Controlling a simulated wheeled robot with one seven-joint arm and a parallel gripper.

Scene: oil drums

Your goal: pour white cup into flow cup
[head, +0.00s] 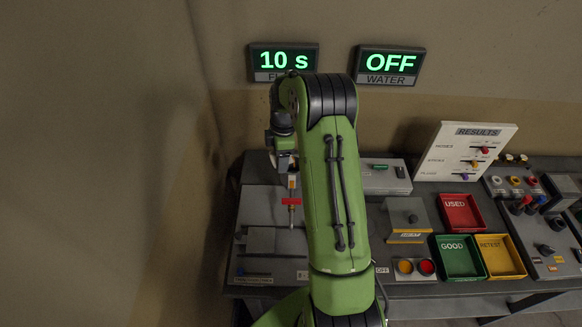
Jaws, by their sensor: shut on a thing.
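My green arm reaches up and over to the back left of the bench, and its gripper (284,158) points down there. The gripper is shut on a small pale thing, likely the white cup, of which little shows between the dark fingers. Just below it is an upright fixture with a red cross handle (291,201) and a short yellowish band. It may belong to the flow cup, whose own opening I cannot make out. The gripper is above this fixture; I cannot tell whether they touch. My arm hides the middle of the bench.
Red USED (462,199), green GOOD (474,278) and yellow RETEST (521,267) trays sit at right. A RESULTS board (466,165) stands behind them. Wall displays read 10 s (284,54) and water OFF (390,64). Yellow and red buttons (416,267) sit near the front edge.

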